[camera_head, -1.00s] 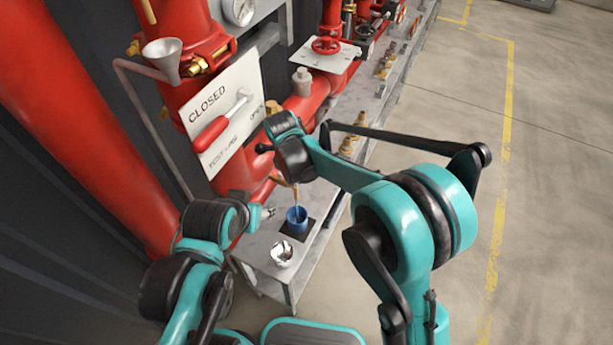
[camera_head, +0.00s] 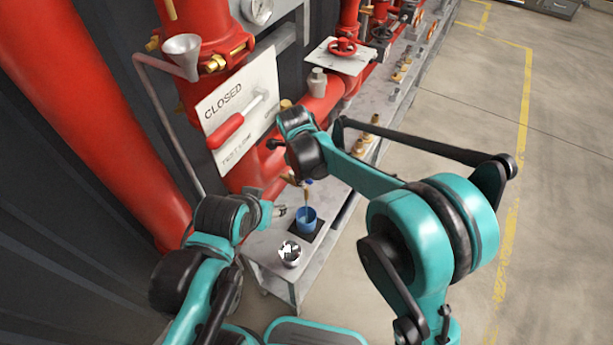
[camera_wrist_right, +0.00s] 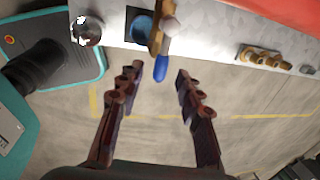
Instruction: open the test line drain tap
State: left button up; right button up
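The drain tap (camera_wrist_right: 157,38) is brass with a blue lever (camera_wrist_right: 161,69) in the right wrist view. My right gripper (camera_wrist_right: 158,82) is open, and the lever's end lies between its fingertips, nearer the left one; I cannot tell whether they touch. In the head view the tap (camera_head: 289,177) is partly hidden by my right wrist, which hides the right fingers too. A blue cup (camera_head: 306,219) stands below the tap. My left gripper (camera_head: 280,211) is just left of the cup, its fingers too small to read.
The cup stands on a dark mat on a grey bench (camera_head: 268,250), beside a shiny metal cup (camera_head: 290,254). A CLOSED test line sign (camera_head: 262,82) with a red lever (camera_head: 226,131) and red pipes (camera_head: 110,110) stand behind. Open floor (camera_head: 450,120) lies right.

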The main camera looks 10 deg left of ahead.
notch_tip(320, 180, up, 6)
jog(key=s, duration=0.1)
jog(key=shift+a, duration=0.15)
jog(key=shift+f, duration=0.1)
dwell(0.9)
